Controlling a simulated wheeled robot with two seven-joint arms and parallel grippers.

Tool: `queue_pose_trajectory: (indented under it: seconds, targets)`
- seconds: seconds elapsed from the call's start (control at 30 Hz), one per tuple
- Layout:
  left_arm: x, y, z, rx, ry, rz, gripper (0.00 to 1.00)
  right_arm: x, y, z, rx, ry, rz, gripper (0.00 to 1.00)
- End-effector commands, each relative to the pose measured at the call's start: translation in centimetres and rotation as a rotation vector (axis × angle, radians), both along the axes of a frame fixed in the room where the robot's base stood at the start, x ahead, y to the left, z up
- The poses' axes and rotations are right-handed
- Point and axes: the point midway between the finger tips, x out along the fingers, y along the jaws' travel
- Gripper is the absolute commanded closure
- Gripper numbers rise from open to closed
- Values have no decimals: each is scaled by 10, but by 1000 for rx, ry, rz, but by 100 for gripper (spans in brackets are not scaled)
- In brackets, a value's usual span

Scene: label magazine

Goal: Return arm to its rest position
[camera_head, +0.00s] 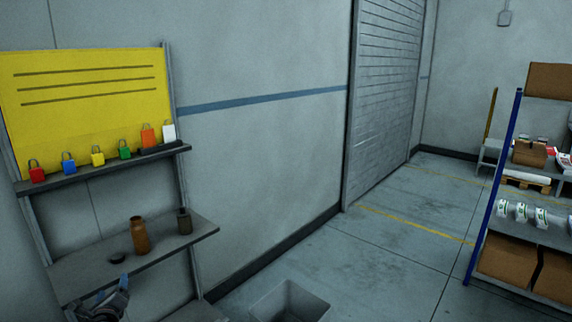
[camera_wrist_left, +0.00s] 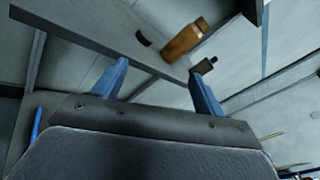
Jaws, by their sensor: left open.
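My left gripper (camera_head: 112,290) shows at the bottom left of the head view, at the front of the lower shelf (camera_head: 82,280). In the left wrist view its two blue fingers (camera_wrist_left: 158,70) stand wide apart with nothing between them. Beyond the fingers are a brown bottle (camera_wrist_left: 186,40) and a small dark container (camera_wrist_left: 203,66). In the head view the brown bottle (camera_head: 139,236) stands upright on the lower shelf, with a black round piece (camera_head: 117,258) to its left. The small dark container (camera_head: 184,221) stands to its right. My right gripper is in neither view.
Several coloured padlocks (camera_head: 97,156) stand on the upper shelf (camera_head: 80,178) before a yellow board (camera_head: 80,115). A grey open bin (camera_head: 290,303) sits on the floor. A blue-post rack (camera_head: 494,190) with cartons stands right. The floor (camera_head: 385,255) between is clear.

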Motion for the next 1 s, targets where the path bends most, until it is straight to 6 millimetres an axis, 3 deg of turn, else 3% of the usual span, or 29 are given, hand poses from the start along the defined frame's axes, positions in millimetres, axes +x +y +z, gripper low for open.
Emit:
queue_pose_trajectory:
  seconds: [0.2,0.37,0.6,0.8,1.0]
  targets:
    - [-21,2,1,-451,-109,176,29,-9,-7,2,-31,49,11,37]
    - [-45,-24,-6,-833,-188,328,29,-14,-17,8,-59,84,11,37]
    - [-121,-115,-53,-1384,-179,635,29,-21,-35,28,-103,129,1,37]
    - [-191,-192,-84,-1641,-69,854,29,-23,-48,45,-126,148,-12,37]
    - [-258,-263,-97,-1787,91,997,29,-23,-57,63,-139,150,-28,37]
